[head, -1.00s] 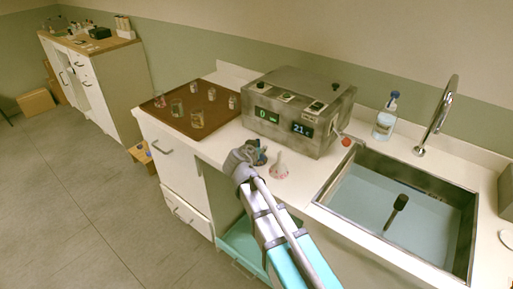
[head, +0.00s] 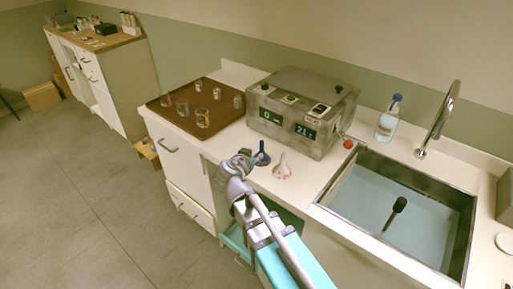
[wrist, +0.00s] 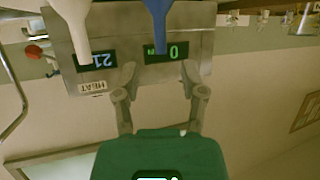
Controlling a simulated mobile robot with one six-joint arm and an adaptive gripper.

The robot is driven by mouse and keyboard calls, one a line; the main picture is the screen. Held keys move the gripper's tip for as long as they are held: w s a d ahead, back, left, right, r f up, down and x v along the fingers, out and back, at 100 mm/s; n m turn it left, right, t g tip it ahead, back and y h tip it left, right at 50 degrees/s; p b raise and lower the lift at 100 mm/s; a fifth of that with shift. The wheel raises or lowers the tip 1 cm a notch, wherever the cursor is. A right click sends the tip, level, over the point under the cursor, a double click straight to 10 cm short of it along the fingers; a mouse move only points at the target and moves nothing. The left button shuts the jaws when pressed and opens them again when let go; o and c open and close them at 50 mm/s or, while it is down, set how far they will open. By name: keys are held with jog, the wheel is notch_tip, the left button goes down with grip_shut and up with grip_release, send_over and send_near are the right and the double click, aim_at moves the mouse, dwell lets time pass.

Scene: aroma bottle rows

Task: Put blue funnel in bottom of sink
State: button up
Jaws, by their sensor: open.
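The blue funnel (head: 261,158) stands spout up on the white counter, in front of the grey metal box. In the wrist view, which is upside down, the blue funnel (wrist: 158,22) hangs in from the top edge, lined up with the gap between the fingers. My gripper (head: 245,158) is just left of the funnel in the head view. Its two fingers (wrist: 158,80) are spread with nothing between them.
A white funnel with a pinkish rim (head: 283,170) stands close to the right of the blue one. The grey box (head: 300,105) with displays is behind them. A brown tray (head: 176,112) with several glass jars is at left. A soap bottle (head: 386,122) and faucet (head: 436,120) stand behind the sink.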

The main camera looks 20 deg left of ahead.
jog(key=shift+p+v, duration=0.35)
jog(key=shift+v, duration=1.15)
jog(key=shift+o, duration=0.5)
jog(key=shift+w, duration=0.1)
jog(key=w+r+n+g+p, duration=0.5)
jog(key=n+g+p, duration=0.1)
jog(key=n+p, duration=0.4)
jog(key=w+d+r+n+g+y+p, duration=0.1)
jog(key=w+r+n+g+p, duration=0.4)
jog(key=n+p, duration=0.6)
jog(key=w+g+p, duration=0.1)
jog(key=g, duration=0.1)
jog(key=shift+r+n+g, duration=0.25)
jog(key=shift+n+g, duration=0.05)
